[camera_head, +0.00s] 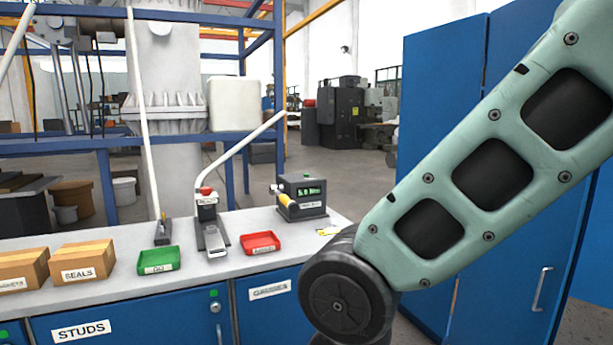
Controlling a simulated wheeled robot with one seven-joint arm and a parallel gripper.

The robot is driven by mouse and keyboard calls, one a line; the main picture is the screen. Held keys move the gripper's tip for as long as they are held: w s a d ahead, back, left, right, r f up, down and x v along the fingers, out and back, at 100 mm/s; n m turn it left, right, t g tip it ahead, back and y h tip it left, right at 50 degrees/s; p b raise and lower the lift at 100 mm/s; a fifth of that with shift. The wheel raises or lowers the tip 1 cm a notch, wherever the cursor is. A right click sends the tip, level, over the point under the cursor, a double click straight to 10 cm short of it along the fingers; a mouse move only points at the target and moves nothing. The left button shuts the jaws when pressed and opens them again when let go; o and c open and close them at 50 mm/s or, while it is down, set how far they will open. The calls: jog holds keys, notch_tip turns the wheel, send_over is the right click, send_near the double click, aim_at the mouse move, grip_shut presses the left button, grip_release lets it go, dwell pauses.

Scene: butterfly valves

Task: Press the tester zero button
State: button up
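A dark box-shaped device (312,203) with a lit green digital display (311,191) stands at the right end of the grey bench; it looks like the tester. A yellow-and-black handled part (289,201) sits at its left front. A small green spot shows on top of it, too small to identify as the zero button. My arm's green link and dark joint fill the right and lower middle, right of and in front of the device. My gripper is out of view.
The grey bench (110,285) also holds a press-like stand with a red top (207,192), a green tray (158,260), a red tray (261,243) and cardboard boxes (83,261). White angled bars rise above it. A blue cabinet (440,90) stands right.

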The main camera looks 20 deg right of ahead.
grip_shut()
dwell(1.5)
